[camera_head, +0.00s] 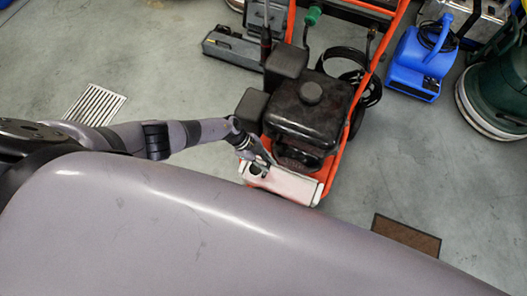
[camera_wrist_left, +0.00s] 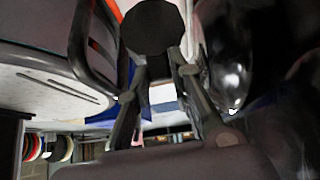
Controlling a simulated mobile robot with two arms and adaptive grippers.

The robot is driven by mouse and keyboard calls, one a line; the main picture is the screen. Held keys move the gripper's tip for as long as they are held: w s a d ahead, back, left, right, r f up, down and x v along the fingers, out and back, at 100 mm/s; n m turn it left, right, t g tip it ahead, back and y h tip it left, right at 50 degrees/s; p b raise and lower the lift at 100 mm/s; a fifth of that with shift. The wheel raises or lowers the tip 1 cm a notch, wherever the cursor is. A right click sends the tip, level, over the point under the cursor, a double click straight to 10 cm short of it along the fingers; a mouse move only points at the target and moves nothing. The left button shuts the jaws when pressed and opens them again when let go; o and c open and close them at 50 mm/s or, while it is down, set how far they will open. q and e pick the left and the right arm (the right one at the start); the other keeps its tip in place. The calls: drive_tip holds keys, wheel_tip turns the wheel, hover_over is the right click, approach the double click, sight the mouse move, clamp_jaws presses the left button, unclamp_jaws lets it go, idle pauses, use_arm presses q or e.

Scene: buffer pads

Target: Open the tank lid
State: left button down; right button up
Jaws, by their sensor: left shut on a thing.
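An orange-framed machine with a black tank (camera_head: 305,120) stands on the floor in the head view. A round black cap (camera_head: 311,92) sits on top of the tank. My left gripper (camera_head: 264,161) is at the machine's near left corner, by a whitish panel (camera_head: 285,183), and appears below and left of that cap. In the left wrist view, my left gripper's fingers (camera_wrist_left: 160,62) close on a dark, many-sided round piece (camera_wrist_left: 152,25). I cannot tell whether this piece is the tank lid or whether it is attached. My right gripper is not in view.
A blue blower (camera_head: 420,62) and a dark green vacuum (camera_head: 500,95) stand at the upper right. A grey case (camera_head: 233,47) lies behind the machine. A brown mat (camera_head: 406,235) and a floor grate (camera_head: 95,104) lie on open grey floor.

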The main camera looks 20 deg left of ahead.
use_arm(q)
drive_tip(key=shift+d, duration=0.5)
drive_tip(key=c, duration=1.7)
unclamp_jaws()
drive_tip(key=shift+o, duration=1.3)
drive_tip(key=shift+a, duration=0.25)
drive_tip(key=shift+w+a+r, duration=0.1)
drive_tip(key=shift+a+r, duration=0.25)
drive_tip(key=shift+a, duration=0.05)
drive_tip(key=v, duration=1.1)
drive_tip(key=shift+d, duration=0.1)
